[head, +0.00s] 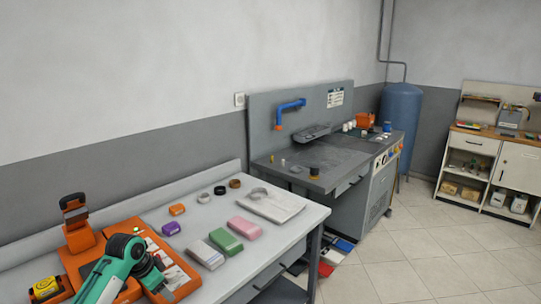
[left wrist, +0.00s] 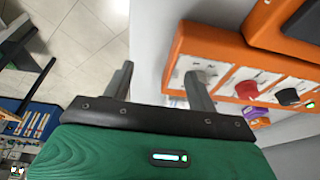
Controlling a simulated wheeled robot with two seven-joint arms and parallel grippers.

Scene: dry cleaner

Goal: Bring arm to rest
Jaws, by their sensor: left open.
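My left arm (head: 108,268), green and dark, comes in at the lower left of the head view, over an orange unit (head: 85,262) on the grey table. Its gripper end is low by the unit's right side; the fingertips are hard to make out there. In the left wrist view my left gripper (left wrist: 160,82) is open, its two fingers well apart with nothing held between them. My right gripper is not in view.
A grey workbench (head: 330,160) stands beyond. Tiled floor (head: 420,250) is open at right.

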